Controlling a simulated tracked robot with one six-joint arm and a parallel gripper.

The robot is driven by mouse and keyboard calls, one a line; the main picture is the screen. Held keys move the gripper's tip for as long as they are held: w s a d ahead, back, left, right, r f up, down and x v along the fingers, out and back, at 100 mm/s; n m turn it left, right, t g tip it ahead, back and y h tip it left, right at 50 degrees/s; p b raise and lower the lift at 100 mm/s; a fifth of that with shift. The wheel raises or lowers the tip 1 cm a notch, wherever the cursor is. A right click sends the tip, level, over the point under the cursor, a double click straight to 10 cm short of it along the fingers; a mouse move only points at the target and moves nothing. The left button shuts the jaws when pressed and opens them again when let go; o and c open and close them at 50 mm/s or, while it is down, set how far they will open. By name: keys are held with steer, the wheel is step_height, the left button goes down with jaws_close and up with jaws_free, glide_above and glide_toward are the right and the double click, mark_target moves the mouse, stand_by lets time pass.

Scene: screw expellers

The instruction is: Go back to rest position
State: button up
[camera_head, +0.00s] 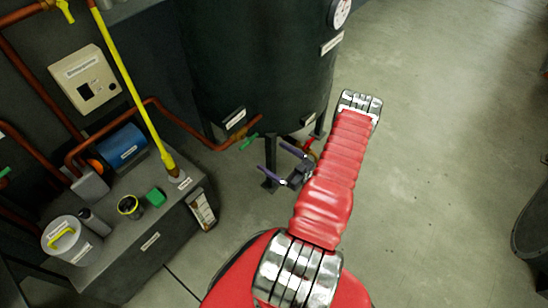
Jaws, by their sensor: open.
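My gripper (271,157) is below the tank (258,70), left of my arm. Its two purple fingers are spread apart and point up and left toward the tank's base. A green-handled valve (249,142) is just above and left of the fingertips. A red valve handle (309,144) is close to the gripper's right side. Whether the fingers touch anything cannot be told.
A grey plinth (130,262) at left bears a blue motor (122,147), a white bucket (72,241) and small containers. A dark round object (533,230) is at the right edge. The floor (440,140) at right is clear.

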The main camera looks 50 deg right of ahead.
stand_by(0.4)
steer(key=s+f+m+g+h, duration=0.1)
steer(key=s+f+m+g, duration=0.3)
steer(key=f, duration=0.7)
steer(key=s+d+f+g+h, duration=0.1)
steer(key=s+d+g, duration=0.4)
steer(key=g, duration=0.2)
steer(key=w+a+r+m+g, duration=0.1)
steer(key=a+r+g, duration=0.3)
steer(key=r, duration=1)
steer(key=w+a+r+m+g, duration=0.1)
steer(key=a+r+g, duration=0.3)
steer(key=r, duration=1)
steer(key=a+r+n+t, duration=0.2)
steer(key=a+r+t, duration=0.1)
steer(key=a+r, duration=1.2)
steer(key=s+a+r+n+t+y, duration=0.1)
steer(key=a+r+n+t, duration=0.2)
steer(key=a+r, duration=1.2)
steer(key=a, duration=0.5)
steer(key=shift+s+n+t+y, duration=0.15)
steer(key=shift+n+t+y, duration=0.15)
